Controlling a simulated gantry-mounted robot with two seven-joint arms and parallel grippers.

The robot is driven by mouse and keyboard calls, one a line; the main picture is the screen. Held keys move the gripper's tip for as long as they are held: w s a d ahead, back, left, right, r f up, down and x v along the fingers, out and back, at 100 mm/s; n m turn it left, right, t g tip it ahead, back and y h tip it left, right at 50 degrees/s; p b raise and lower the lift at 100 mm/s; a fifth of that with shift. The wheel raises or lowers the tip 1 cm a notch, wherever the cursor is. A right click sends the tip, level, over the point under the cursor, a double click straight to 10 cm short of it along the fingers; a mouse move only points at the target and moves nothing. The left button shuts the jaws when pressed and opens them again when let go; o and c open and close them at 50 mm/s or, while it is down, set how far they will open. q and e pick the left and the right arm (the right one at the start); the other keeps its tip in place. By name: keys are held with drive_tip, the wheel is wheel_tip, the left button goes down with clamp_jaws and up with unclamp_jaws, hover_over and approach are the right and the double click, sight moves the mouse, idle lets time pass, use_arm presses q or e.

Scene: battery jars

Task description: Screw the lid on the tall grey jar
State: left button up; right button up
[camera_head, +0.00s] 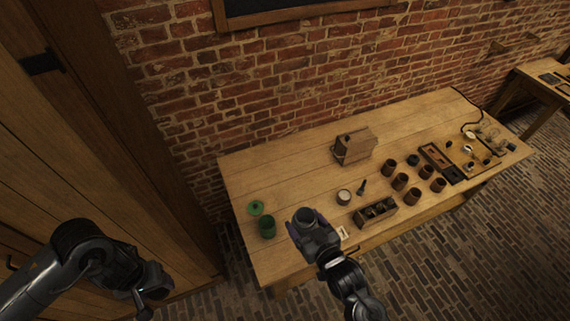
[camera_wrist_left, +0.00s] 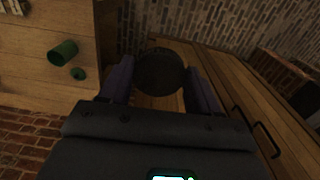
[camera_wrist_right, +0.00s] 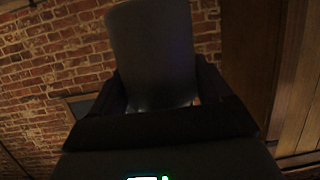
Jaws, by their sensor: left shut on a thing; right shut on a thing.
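The tall grey jar (camera_wrist_right: 152,50) is between the fingers of my right gripper (camera_wrist_right: 155,105), which is shut on it. In the head view the jar (camera_head: 305,217) shows its round top above my right gripper (camera_head: 312,232), at the table's front edge. My left gripper (camera_head: 152,290) is far to the left, off the table, in front of the wooden door. In the left wrist view a dark round lid (camera_wrist_left: 160,72) sits between the fingers of my left gripper (camera_wrist_left: 160,90), which is shut on it. The lid and jar are well apart.
A wooden box (camera_head: 354,146), white pot (camera_head: 344,197), sectioned holder (camera_head: 375,214) and several brown jars (camera_head: 400,181) stand to the right.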

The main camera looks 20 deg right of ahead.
drive_tip(key=a+r+n+g+y, duration=0.1)
drive_tip(key=a+r+n+y, duration=0.2)
drive_tip(key=a, duration=0.4)
drive_tip(key=w+a+r+n+g+y, duration=0.1)
drive_tip(key=a+r+n+g+y, duration=0.1)
drive_tip(key=a+r+n+y, duration=0.2)
drive_tip(key=a+r+y, duration=0.1)
drive_tip(key=a+r, duration=0.2)
drive_tip(key=a, duration=0.1)
drive_tip(key=shift+n+y, duration=0.3)
drive_tip(key=shift+y, duration=0.1)
drive_tip(key=shift+d, duration=0.1)
use_arm(q)
drive_tip(key=w+d+r+m, duration=0.2)
drive_tip(key=d+r+m, duration=2.2)
drive_tip(key=m, duration=0.5)
drive_tip(key=shift+d+r, duration=0.25)
drive_tip(key=shift+d, duration=0.75)
drive_tip(key=shift+f, duration=0.1)
drive_tip(key=shift+f, duration=1.95)
drive_tip(key=shift+f, duration=0.1)
